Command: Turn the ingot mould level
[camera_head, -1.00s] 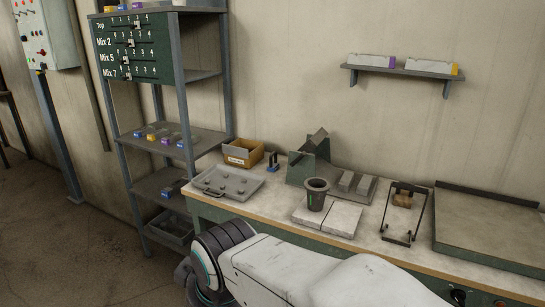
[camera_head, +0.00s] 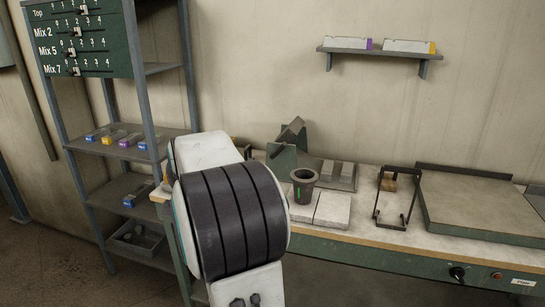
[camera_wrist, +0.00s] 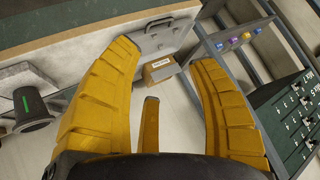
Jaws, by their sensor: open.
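A dark grey angular piece (camera_head: 291,131) sits tilted on a green stand (camera_head: 281,160) at the back of the bench in the head view. It looks like the ingot mould, though I cannot be sure. My arm hides part of the bench to its left. I cannot make it out in the wrist view. My gripper (camera_wrist: 166,56) shows in the wrist view with its yellow fingers spread wide and nothing between them. In the head view my gripper is hidden behind my own arm.
A dark crucible (camera_head: 303,186) stands on pale slabs (camera_head: 333,210) in front of the stand. The wrist view shows a tray (camera_wrist: 158,38), cardboard box (camera_wrist: 158,70) and shelf rack (camera_wrist: 259,62).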

